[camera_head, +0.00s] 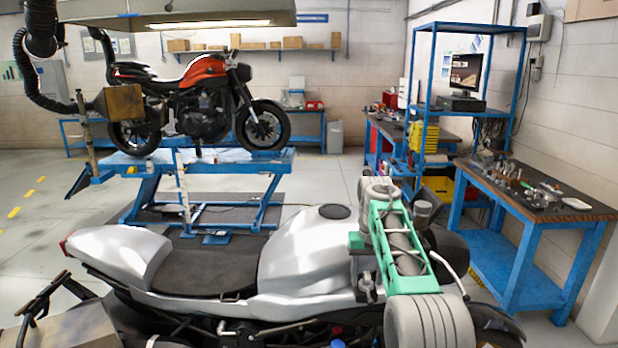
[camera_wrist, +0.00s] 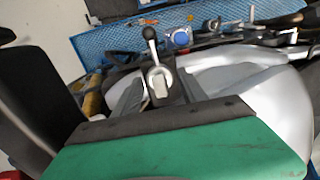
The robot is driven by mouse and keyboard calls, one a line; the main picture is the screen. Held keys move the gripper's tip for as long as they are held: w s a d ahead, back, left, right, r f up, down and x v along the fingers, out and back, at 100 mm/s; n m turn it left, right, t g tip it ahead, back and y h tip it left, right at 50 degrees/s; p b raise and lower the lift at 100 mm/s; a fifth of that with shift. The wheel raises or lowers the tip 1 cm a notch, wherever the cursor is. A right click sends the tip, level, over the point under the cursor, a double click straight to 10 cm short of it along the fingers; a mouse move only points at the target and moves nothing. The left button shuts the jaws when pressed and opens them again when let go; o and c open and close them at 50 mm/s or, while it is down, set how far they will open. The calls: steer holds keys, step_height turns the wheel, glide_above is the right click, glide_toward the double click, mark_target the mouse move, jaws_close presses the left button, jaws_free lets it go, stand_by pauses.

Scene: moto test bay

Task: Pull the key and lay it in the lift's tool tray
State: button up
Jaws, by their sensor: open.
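My gripper (camera_wrist: 160,88) is open in the wrist view, its two grey fingers reaching forward past a green and dark edge. Between and just beyond the fingers is a pale ring-shaped part with a light piece in its middle. A thin stem with a black rounded head (camera_wrist: 150,33) rises above it; it may be the key, but I cannot tell for certain. No contact with the fingers is clear. A blue perforated tray (camera_wrist: 104,42) holding tools lies behind. In the head view my arm hides the front of the silver motorcycle (camera_head: 305,250), and the key cannot be made out.
A blue workbench (camera_head: 530,255) with small parts stands at right, beside a blue shelf frame with a monitor (camera_head: 465,72). An orange motorcycle (camera_head: 205,85) sits on a blue lift (camera_head: 215,170) behind. Open floor (camera_head: 60,190) lies at left.

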steer(key=shift+p, duration=0.35)
steer(key=shift+c, duration=0.3)
stand_by(0.4)
jaws_close()
stand_by(0.5)
steer(key=o, duration=0.6)
jaws_free()
